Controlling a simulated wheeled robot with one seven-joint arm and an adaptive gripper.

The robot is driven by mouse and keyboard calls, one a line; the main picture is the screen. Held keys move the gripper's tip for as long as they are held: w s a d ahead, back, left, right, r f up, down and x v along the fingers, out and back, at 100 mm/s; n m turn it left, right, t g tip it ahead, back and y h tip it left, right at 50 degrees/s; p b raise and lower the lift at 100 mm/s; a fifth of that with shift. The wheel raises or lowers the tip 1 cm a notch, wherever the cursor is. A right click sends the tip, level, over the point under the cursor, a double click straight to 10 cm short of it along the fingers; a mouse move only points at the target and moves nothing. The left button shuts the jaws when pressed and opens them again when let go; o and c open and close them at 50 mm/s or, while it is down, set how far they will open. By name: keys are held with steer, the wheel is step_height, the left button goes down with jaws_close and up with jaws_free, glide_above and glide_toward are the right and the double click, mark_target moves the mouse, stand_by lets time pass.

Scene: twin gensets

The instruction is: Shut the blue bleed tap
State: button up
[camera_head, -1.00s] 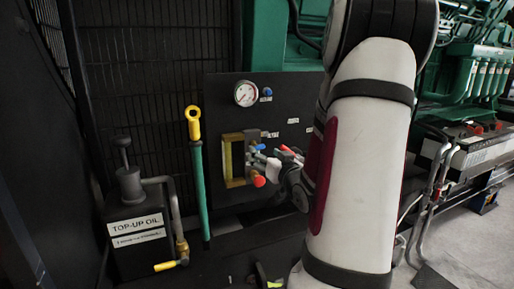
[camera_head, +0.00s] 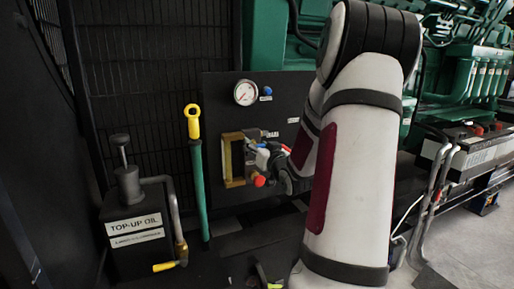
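A small round blue knob (camera_head: 267,90) sits on the dark panel, just right of the pressure gauge, with a small label under it that I cannot read clearly. A second, smaller blue piece (camera_head: 262,145) shows lower down at the gripper, partly hidden; I cannot tell which of the two is the bleed tap. My gripper (camera_head: 256,158) is in front of the panel, beside a brass-coloured frame and just above a red-orange knob (camera_head: 259,181). Its fingers are small and overlap the fittings, so contact and opening are unclear.
The white gauge (camera_head: 246,93) is on the panel (camera_head: 222,110). A green rod with a yellow top (camera_head: 194,122) stands left of it. The top-up oil can (camera_head: 131,215) with its pipe and yellow-handled tap (camera_head: 166,266) is further left. Green engines stand behind.

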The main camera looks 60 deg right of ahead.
steer(key=shift+w+a+m+p, duration=0.1)
steer(key=shift+m+p, duration=0.5)
steer(key=o, duration=1.1)
steer(key=shift+s+a, duration=0.2)
steer(key=shift+s, duration=0.3)
steer(key=v, duration=1.1)
